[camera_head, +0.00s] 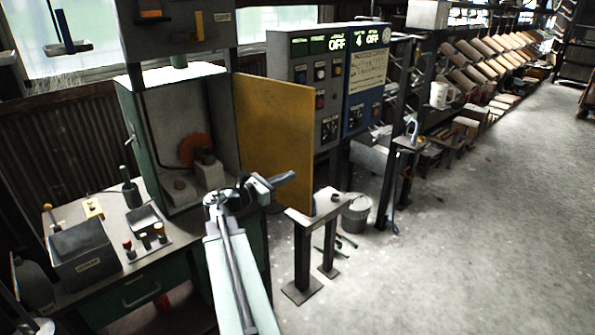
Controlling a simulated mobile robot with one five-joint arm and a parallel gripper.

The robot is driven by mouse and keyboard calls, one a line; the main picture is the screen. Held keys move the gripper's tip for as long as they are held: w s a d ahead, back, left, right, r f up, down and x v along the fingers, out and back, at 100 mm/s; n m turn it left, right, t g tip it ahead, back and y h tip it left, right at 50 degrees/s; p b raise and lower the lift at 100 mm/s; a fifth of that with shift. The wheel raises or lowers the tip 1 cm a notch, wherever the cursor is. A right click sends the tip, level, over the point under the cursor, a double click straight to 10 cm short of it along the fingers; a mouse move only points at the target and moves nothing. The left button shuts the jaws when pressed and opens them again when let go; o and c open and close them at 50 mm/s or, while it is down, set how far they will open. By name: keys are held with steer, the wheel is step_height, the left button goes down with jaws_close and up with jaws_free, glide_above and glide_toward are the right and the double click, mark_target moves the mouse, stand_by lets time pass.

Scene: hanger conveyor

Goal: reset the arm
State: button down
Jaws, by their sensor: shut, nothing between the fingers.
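My arm reaches up from the bottom of the head camera view, and its wrist bends to the right. My gripper (286,179) is at the end, pointing right, with its fingers shut and nothing between them. It appears in front of the lower part of an open yellow door (275,125). I cannot tell how far it is from the door. No hanger is in the gripper.
A machine cabinet (134,120) with a reddish disc inside stands behind the arm on a green workbench (140,289). A control panel (330,90), a small metal stand (318,207) and a bucket (356,213) are to the right. Floor (480,230) is clear farther right.

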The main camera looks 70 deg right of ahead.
steer(key=w+a, duration=0.1)
steer(key=a, duration=0.5)
steer(key=shift+w+a, duration=0.25)
steer(key=shift+a, duration=0.05)
steer(key=w+a+n+t+h+p, duration=0.1)
steer(key=w+a+n+t+p, duration=0.3)
steer(key=w+a, duration=0.75)
steer(key=w+a+f+m+t+y, duration=0.1)
steer(key=w+a+f+t+y, duration=0.15)
steer(key=w+a+f, duration=0.45)
steer(key=w+a+f+m+t+y, duration=0.2)
steer(key=w+a+y, duration=0.15)
steer(key=a, duration=0.55)
steer(key=a+f+m+y, duration=0.3)
steer(key=a+m, duration=0.1)
steer(key=a, duration=0.5)
steer(key=a+f+m+y, duration=0.3)
steer(key=a+m+y, duration=0.1)
steer(key=a, duration=0.5)
steer(key=a+f+m+y, duration=0.3)
steer(key=a+f+m, duration=0.1)
steer(key=a, duration=0.5)
steer(key=shift+w+a+m+y+p, duration=0.15)
steer(key=shift+w+m+y+p, duration=0.25)
steer(key=shift+m, duration=0.3)
